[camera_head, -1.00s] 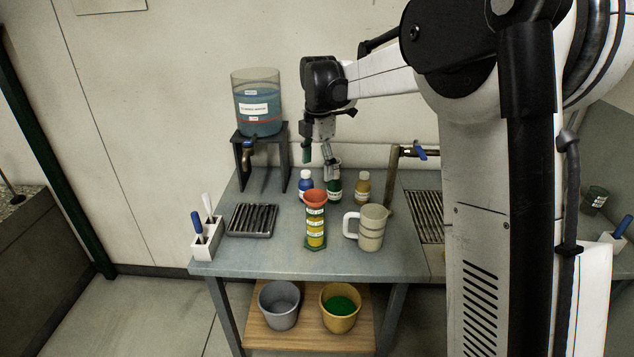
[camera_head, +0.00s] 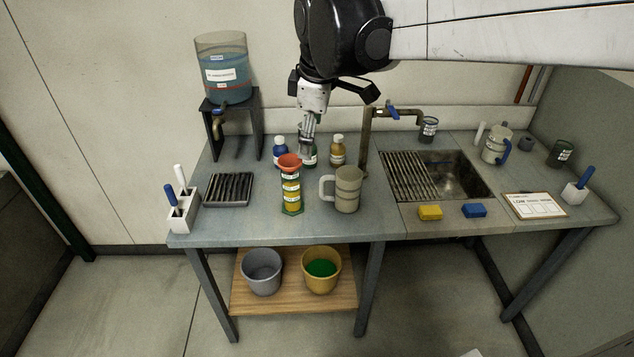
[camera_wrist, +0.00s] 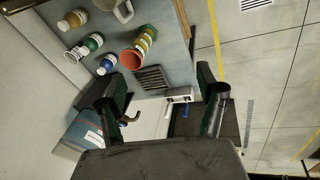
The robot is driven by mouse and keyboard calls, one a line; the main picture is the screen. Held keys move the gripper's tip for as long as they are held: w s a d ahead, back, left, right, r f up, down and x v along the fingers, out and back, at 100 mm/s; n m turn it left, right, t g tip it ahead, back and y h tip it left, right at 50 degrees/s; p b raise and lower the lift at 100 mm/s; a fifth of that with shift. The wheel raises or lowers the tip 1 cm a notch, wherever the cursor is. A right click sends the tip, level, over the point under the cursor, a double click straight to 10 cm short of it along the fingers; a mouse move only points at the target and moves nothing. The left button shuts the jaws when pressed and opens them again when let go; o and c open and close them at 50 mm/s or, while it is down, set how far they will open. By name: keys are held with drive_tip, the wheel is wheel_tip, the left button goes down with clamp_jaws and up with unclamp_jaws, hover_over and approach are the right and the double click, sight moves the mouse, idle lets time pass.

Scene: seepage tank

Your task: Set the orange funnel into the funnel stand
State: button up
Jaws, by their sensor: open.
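The orange funnel (camera_head: 289,161) sits mouth up on top of an upright, green-footed cylinder (camera_head: 291,192) with yellow contents and white labels. In the wrist view, the funnel's round mouth (camera_wrist: 131,60) shows at the upper left, with the cylinder (camera_wrist: 147,39) behind it. My gripper (camera_head: 306,152) points down behind the funnel, near the green bottle. In the wrist view its two dark fingers (camera_wrist: 162,88) are wide apart with nothing held between them. I cannot pick out a separate funnel stand with certainty.
Blue (camera_head: 280,150), green (camera_head: 309,157) and amber (camera_head: 337,150) bottles stand behind the cylinder. A beige jug (camera_head: 347,190) is to its right, a ribbed tray (camera_head: 229,189) to its left. The blue-liquid tank (camera_head: 224,70) stands back left; the sink (camera_head: 455,180) is right.

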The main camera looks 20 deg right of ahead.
drive_tip(key=s+f+m+t+b, duration=0.2)
drive_tip(key=s+f+m, duration=0.4)
drive_tip(key=s, duration=0.3)
drive_tip(key=s+f+m+t+b, duration=0.1)
drive_tip(key=s+f+m+b, duration=0.1)
drive_tip(key=s+f+m, duration=0.3)
drive_tip(key=s+m, duration=0.1)
drive_tip(key=s, duration=0.3)
drive_tip(key=shift+s+f+t, duration=0.25)
drive_tip(key=shift+f+t, duration=0.1)
drive_tip(key=shift+t, duration=0.05)
